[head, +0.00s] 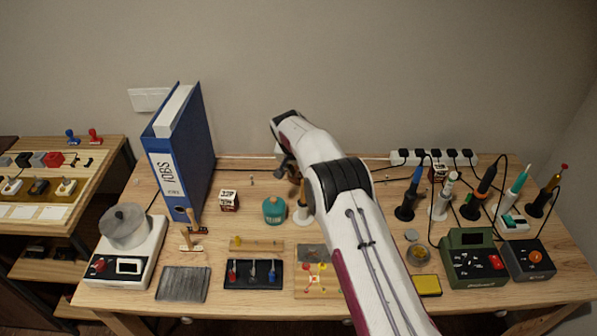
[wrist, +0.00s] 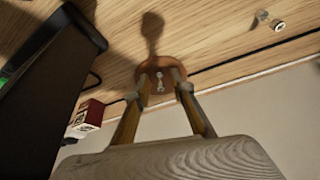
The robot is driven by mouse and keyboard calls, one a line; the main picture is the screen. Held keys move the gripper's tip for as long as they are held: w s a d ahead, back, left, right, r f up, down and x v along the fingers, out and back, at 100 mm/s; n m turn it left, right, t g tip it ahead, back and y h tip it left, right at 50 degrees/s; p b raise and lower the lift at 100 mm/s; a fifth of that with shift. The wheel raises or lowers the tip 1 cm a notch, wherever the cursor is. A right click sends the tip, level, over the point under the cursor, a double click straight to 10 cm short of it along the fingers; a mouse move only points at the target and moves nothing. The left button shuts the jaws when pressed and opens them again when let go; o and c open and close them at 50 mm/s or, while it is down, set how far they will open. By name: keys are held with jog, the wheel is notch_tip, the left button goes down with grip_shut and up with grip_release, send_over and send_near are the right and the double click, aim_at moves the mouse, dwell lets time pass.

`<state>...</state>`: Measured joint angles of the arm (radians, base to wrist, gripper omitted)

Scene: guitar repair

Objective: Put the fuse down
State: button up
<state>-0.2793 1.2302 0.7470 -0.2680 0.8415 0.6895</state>
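My gripper (wrist: 161,78) reaches down toward the back of the table, and its two fingers stand apart in the wrist view. A small pale, silvery piece that looks like a fuse (wrist: 160,82) shows between the fingertips, with a visible gap on each side. A round brown patch (wrist: 160,66) lies behind it; I cannot tell whether the piece rests on it. Another small glass-and-metal piece (wrist: 277,24) lies on the wood, apart from the gripper. In the head view my arm hides most of the gripper and the piece.
A tall blue binder (head: 183,150) stands to the left. A small printed box (head: 229,200), a teal bottle (head: 274,211) and a power strip (head: 433,157) are on the table (head: 150,190). Soldering tools in stands crowd the right. A dark block (wrist: 40,85) is close in the wrist view.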

jog(key=shift+r, duration=0.2)
jog(key=v, duration=1.2)
dwell(0.4)
jog(key=shift+s, duration=0.1)
dwell(0.7)
jog(key=s+d+r+n, duration=0.1)
jog(key=s+d+r, duration=0.5)
jog(key=s+r, duration=0.45)
jog(key=s+d+r, duration=0.6)
jog(key=s+r, duration=0.4)
jog(key=r, duration=0.1)
jog(key=s+d+f+n, duration=0.1)
jog(key=s+d, duration=0.2)
jog(key=s, duration=1.2)
jog(key=s+d+f+n+t+y, duration=0.1)
jog(key=s+d, duration=0.2)
jog(key=s, duration=1.2)
jog(key=shift+s+f, duration=0.25)
jog(key=shift+s, duration=0.05)
